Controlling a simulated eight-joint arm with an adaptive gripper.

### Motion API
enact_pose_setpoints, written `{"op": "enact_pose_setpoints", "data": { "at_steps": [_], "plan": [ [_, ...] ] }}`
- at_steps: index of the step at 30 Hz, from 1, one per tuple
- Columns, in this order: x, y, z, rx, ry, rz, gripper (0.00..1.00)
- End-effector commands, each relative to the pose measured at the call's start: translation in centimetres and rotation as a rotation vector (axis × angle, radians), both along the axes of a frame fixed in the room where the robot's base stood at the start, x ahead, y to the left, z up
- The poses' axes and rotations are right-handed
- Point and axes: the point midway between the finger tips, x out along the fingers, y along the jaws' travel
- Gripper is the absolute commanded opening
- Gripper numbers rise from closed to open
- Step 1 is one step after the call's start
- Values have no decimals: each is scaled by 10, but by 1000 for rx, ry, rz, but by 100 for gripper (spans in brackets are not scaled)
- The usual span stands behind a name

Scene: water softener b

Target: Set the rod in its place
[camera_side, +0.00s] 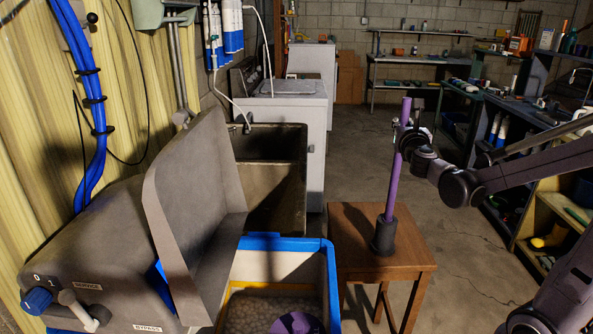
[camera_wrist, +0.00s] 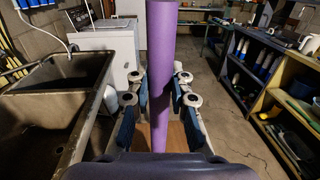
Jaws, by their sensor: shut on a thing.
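The purple rod (camera_side: 393,185) stands nearly upright, with its lower end in a dark round holder (camera_side: 384,237) on a wooden stool. My gripper (camera_side: 408,138) is shut on the upper part of the rod, coming from the right. In the wrist view the rod (camera_wrist: 160,60) runs up between the two fingers. The grey softener (camera_side: 120,235) stands at the left with its lid (camera_side: 195,200) raised. Its blue-rimmed bin (camera_side: 332,275) holds pale pellets (camera_side: 260,310) and a purple round piece (camera_side: 297,323), partly cut off by the frame's lower edge.
The wooden stool (camera_side: 345,225) stands right of the bin. A stone sink (camera_side: 292,185) and a white washer (camera_side: 310,115) are behind the softener. Loaded shelves (camera_side: 540,220) line the right side. Open floor (camera_side: 365,120) lies behind the stool.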

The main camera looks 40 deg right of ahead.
Motion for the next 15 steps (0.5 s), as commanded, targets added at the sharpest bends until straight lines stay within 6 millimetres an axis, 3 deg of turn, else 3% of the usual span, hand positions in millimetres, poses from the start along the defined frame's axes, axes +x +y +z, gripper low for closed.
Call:
{"op": "enact_pose_setpoints", "data": {
  "at_steps": [15],
  "plan": [
    [0, 0, -13, 0, 0, 0, 0]
  ]
}}
